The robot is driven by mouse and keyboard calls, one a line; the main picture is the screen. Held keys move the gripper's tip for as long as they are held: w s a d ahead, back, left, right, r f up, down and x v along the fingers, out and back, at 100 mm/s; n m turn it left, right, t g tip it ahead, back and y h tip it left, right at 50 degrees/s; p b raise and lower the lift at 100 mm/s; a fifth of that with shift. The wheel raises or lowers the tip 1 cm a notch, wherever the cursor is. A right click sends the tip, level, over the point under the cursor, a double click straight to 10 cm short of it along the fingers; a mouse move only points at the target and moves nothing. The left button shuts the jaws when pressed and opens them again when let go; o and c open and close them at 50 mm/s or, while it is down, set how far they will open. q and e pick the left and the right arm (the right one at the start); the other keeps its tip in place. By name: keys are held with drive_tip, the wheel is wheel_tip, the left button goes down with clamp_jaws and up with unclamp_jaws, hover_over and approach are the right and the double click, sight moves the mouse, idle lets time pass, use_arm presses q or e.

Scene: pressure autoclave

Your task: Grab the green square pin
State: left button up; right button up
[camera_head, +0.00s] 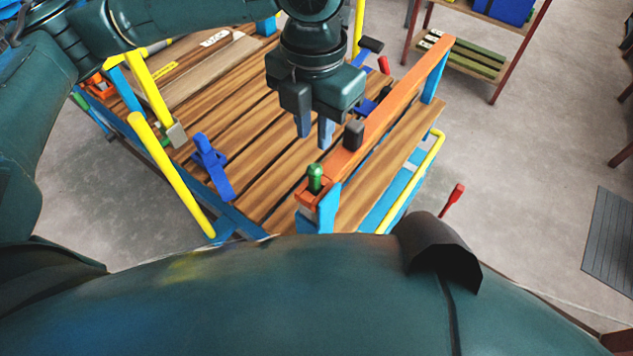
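The green pin (315,178) stands upright in an orange socket (308,197) at the near end of the orange beam; only its rounded green top shows, so I cannot tell whether it is square. My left gripper (315,130) hangs pointing down, above and behind the pin in the picture. Its two fingers are apart with a gap between them, and nothing shows in the gap. The fingertips are clear of the pin. My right gripper is not in view.
The orange beam (405,92) runs along the right of the slatted wooden table (255,130). A black block (353,134) sits on the beam near the fingers. A blue clamp-like part (211,165) is on the left, near yellow rails (172,175). A red-handled lever (452,200) stands at right.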

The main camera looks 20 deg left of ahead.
sight(315, 167)
use_arm(q)
wheel_tip(315, 167, down, 12)
drive_tip(key=shift+f, duration=0.1)
idle(0.5)
drive_tip(key=shift+c, duration=0.2)
clamp_jaws()
